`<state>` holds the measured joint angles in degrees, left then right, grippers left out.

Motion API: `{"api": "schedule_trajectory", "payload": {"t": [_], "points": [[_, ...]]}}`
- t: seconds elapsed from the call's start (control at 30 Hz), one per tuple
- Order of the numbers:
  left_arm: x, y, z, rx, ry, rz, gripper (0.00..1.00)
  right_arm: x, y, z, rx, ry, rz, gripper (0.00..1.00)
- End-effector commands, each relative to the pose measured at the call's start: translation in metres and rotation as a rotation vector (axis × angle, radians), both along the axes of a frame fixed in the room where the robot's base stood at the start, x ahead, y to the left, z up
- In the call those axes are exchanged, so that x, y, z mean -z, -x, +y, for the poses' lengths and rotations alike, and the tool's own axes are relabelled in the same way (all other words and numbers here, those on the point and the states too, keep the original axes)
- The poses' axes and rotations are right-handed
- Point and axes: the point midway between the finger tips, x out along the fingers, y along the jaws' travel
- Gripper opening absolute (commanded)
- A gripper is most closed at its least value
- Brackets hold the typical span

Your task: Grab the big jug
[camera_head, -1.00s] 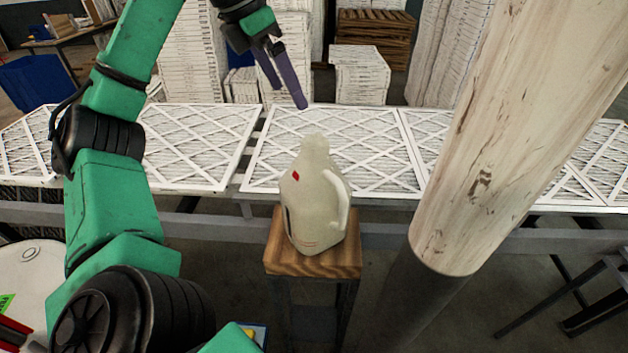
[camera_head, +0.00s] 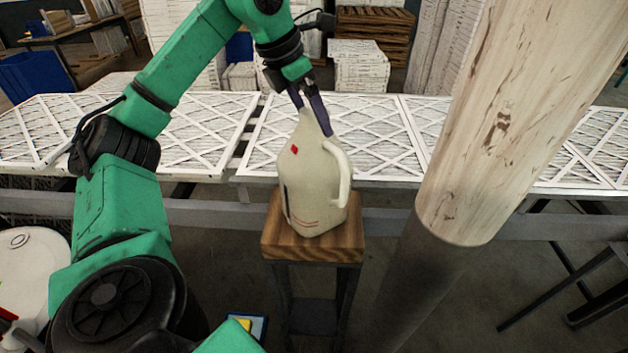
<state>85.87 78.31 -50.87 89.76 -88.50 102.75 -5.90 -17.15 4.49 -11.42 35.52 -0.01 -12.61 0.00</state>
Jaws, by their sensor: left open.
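The big jug (camera_head: 312,185) is cream-coloured with a small red mark and a handle on its right side. It stands upright on a small wooden-topped stool (camera_head: 285,245). My left gripper (camera_head: 313,116) is open and points down at the jug's neck. Its two purple fingers appear on either side of the top, and the jug's cap is partly hidden by them. I cannot tell whether the fingers touch the jug. My right gripper is not in view.
A conveyor with white-framed filters (camera_head: 195,135) runs behind the stool. A thick pale column (camera_head: 500,130) stands close on the right. A white drum (camera_head: 30,280) is at the lower left. Stacked boxes and pallets (camera_head: 375,38) stand at the back.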

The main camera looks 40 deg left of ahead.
Motion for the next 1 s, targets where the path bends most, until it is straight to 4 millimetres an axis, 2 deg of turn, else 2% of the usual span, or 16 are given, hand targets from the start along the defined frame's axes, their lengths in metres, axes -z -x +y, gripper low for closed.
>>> {"api": "schedule_trajectory", "payload": {"t": [0.17,0.27,0.3,0.43,0.83,1.0], "points": [[0.0012,-0.0006,-0.0002,0.0,0.0,-0.001,1.0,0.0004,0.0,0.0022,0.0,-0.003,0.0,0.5],[0.0011,-0.0005,-0.0002,0.0,0.0,-0.001,0.66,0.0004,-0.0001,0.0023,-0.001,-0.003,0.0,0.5],[0.001,-0.0004,-0.0001,0.0,0.0,-0.001,0.5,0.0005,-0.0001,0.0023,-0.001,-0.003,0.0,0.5],[0.0009,-0.0004,0.0,-0.001,0.001,-0.001,0.01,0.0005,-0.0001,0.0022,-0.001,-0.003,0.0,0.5],[-0.0007,-0.0005,0.0,0.0,0.001,-0.003,0.0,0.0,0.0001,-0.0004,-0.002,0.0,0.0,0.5],[-0.008,-0.0008,0.0,-0.001,0.002,-0.005,0.0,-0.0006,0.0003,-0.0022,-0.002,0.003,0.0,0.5]]}}
